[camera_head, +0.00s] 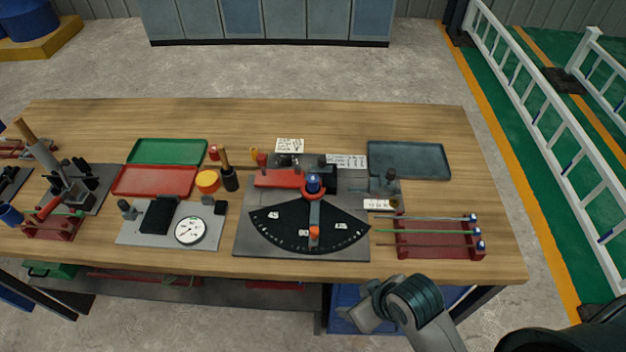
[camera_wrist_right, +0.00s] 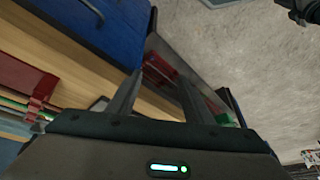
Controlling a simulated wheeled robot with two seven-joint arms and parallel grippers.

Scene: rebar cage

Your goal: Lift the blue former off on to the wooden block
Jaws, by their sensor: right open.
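The blue former (camera_head: 313,183) is a short blue cylinder seated at the pivot of the bending tool, above the black angle dial (camera_head: 280,228) in the head view. A red clamp-like part wraps beside it. I cannot make out the wooden block for certain. My right gripper (camera_head: 362,318) is low in front of the table edge, well apart from the former. In the right wrist view its two fingers (camera_wrist_right: 160,75) are spread with nothing between them. My left gripper is not in view.
A red rack (camera_head: 440,251) with rods stands at the table's front right. A grey-blue tray (camera_head: 410,146) lies behind it. Green tray (camera_head: 168,150), red tray (camera_head: 155,182) and a plate with a round gauge (camera_head: 190,230) are left. The table's right end is clear.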

